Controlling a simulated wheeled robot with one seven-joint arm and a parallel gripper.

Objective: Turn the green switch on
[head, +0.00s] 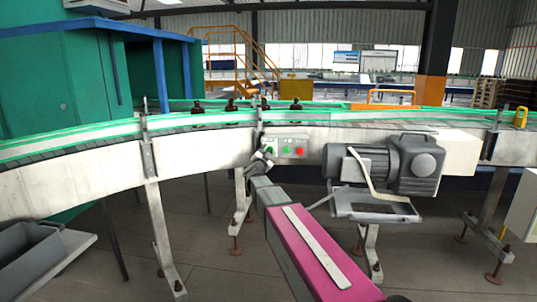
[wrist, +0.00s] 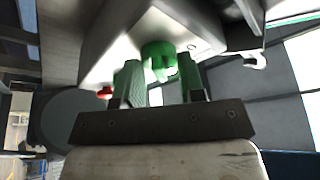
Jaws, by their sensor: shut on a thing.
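The green switch (wrist: 160,55) sticks out of a pale control box (wrist: 120,35) in the wrist view. My gripper (wrist: 160,82) has one finger on each side of the switch and is shut on it. The fingers partly hide the switch, and I cannot tell its turn position. In the head view, my gripper (head: 268,155) is at the left end of the control box (head: 293,143), which is fixed to the conveyor's side. A green round part (head: 286,150) shows on the box face.
A red button (head: 300,151) is right of the green part; it also shows beside my left finger in the wrist view (wrist: 105,92). A grey motor (head: 385,165) hangs to the right. Brown bottles (head: 231,105) stand on the conveyor (head: 205,148). A grey bin (head: 25,255) is at lower left.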

